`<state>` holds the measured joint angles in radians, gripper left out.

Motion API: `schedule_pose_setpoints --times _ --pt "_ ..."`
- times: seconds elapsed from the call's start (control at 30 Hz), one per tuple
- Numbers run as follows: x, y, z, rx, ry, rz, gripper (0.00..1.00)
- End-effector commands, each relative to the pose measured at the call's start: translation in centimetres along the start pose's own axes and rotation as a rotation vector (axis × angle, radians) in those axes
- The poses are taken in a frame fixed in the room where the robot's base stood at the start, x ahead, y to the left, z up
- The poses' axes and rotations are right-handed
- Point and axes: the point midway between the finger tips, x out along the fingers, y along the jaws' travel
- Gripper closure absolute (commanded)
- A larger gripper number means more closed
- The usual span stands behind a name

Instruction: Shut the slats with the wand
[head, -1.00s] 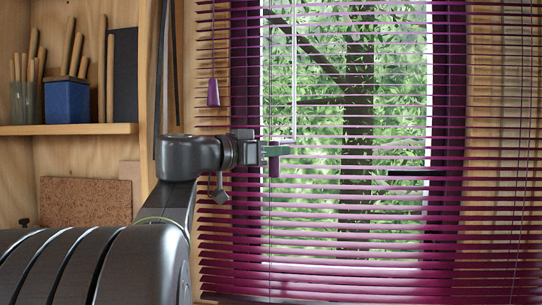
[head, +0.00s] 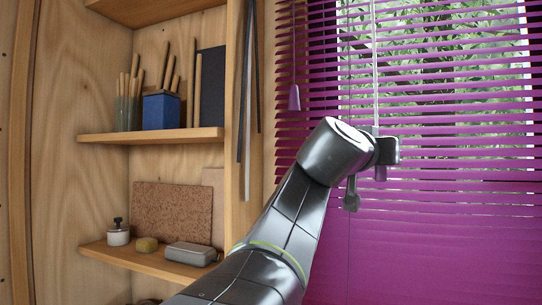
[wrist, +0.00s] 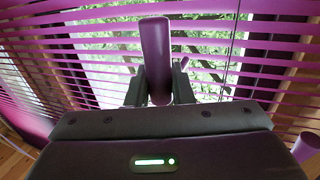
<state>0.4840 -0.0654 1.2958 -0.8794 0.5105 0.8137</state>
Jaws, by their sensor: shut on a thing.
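The purple blind (head: 450,220) hangs over the window. Its lower slats look closed together, while gaps between the upper slats show green leaves. The wand (head: 375,60) is a thin pale rod hanging in front of the slats, with a purple handle (head: 380,173) at its lower end. My gripper (head: 387,151) is shut on this handle, close to the blind. In the wrist view the handle (wrist: 156,55) stands between the two dark fingers, with the slats behind it. Part of the handle is hidden by the gripper.
A purple cord pull (head: 294,98) hangs left of the wand. Wooden shelves (head: 150,136) at the left hold a blue box (head: 161,110), a grey tin (head: 190,254) and a small jar (head: 118,233). Dark strips (head: 247,100) hang by the shelf's upright.

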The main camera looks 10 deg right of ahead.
Motion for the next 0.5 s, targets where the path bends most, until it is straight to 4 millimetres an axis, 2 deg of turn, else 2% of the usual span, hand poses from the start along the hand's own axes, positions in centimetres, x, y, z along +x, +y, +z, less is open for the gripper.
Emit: schedule_pose_setpoints --times 0.2,0.5 --pt "0.8 1.6 -0.5 0.000 0.011 0.006 1.00" --pt "1.9 2.7 -0.6 -0.002 0.010 0.006 1.00"
